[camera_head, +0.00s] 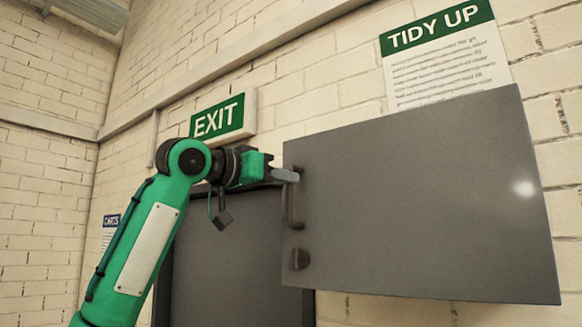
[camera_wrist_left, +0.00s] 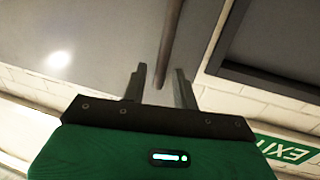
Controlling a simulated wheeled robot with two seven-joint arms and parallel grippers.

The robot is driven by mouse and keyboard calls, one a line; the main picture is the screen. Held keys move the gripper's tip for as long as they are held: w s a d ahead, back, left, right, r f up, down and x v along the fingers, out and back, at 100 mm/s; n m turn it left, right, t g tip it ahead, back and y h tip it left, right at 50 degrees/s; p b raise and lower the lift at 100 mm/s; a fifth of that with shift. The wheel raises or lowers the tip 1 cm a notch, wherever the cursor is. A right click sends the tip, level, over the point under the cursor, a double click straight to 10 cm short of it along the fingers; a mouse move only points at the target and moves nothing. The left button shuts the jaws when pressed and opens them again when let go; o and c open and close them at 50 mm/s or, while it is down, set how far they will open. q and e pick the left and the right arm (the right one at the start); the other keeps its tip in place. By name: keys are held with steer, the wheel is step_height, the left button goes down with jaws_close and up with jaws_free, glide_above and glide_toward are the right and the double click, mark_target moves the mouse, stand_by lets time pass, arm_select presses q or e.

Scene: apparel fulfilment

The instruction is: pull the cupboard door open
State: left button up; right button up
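The grey cupboard door (camera_head: 420,205) fills the right of the head view. A dark upright handle (camera_head: 293,205) is near its left edge, with a small round knob (camera_head: 300,259) below. My left gripper (camera_head: 290,175) is at the upper part of the handle. In the left wrist view, my left gripper's fingers (camera_wrist_left: 159,80) stand apart, and the handle (camera_wrist_left: 172,40) runs between them with visible gaps. The door (camera_wrist_left: 90,35) also fills the upper left there. The cupboard's inside is hidden. My right gripper is out of view.
A dark grey doorway panel (camera_head: 235,260) is behind and left of the cupboard door. A green EXIT sign (camera_head: 218,119) hangs above it. A TIDY UP notice (camera_head: 445,60) is on the brick wall above the cupboard.

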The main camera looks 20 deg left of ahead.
arm_select(q)
steer(key=shift+p+x, duration=0.55)
steer(key=shift+x, duration=0.9)
steer(key=shift+a, duration=0.1)
jaws_close()
